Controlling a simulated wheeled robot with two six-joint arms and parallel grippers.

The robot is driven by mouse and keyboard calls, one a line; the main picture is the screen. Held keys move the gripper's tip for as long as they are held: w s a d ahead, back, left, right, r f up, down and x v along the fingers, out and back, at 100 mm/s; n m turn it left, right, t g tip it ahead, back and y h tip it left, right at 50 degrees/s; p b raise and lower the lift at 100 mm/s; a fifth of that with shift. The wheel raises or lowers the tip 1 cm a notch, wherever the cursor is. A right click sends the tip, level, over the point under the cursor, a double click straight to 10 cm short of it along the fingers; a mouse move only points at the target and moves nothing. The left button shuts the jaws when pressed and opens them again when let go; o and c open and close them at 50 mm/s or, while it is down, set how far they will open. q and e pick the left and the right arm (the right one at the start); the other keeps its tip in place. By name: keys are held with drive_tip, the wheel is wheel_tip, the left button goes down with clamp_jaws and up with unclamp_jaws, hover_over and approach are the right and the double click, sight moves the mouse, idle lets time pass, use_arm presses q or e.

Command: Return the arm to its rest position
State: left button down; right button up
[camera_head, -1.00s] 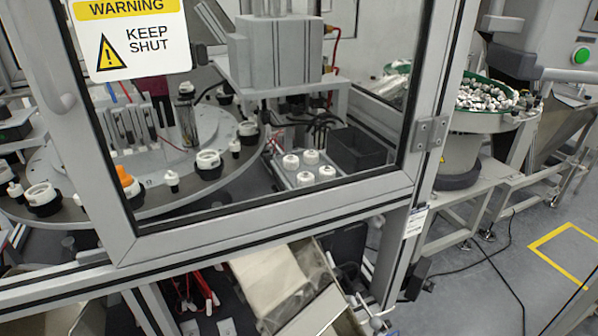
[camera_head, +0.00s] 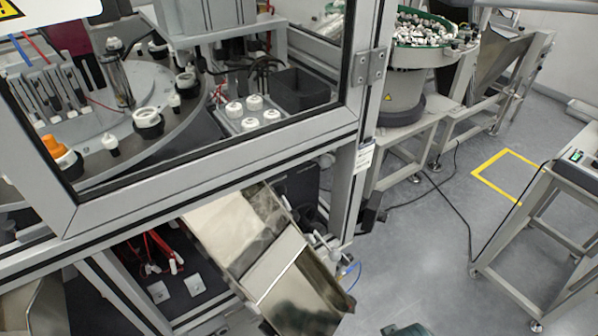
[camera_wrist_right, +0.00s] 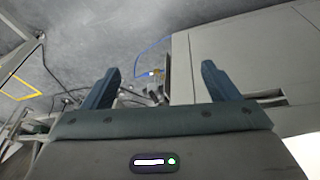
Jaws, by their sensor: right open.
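My right gripper (camera_wrist_right: 160,85) shows in the right wrist view with its two teal fingers spread wide apart. Nothing is between the fingers; grey floor and machine panels lie beyond them. In the head view only a small dark teal piece (camera_head: 405,329) shows at the bottom edge, which looks like part of my right gripper. The rest of my right arm is out of the head view. My left gripper is not in view.
The framed machine guard (camera_head: 215,185) stands at left, with a rotary table (camera_head: 165,125) behind it. A metal chute (camera_head: 265,260) juts out below. A bowl feeder (camera_head: 405,85) stands behind, a metal stand (camera_head: 530,215) at right. Floor (camera_head: 430,265) between is clear.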

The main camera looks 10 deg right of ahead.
wheel_tip(320, 180, down, 13)
drive_tip(key=s+d, duration=0.1)
drive_tip(key=s+d+f+g, duration=0.2)
drive_tip(key=s+f, duration=1.8)
drive_tip(key=f, duration=0.4)
drive_tip(key=shift+s+f, duration=0.1)
drive_tip(key=shift+a, duration=0.1)
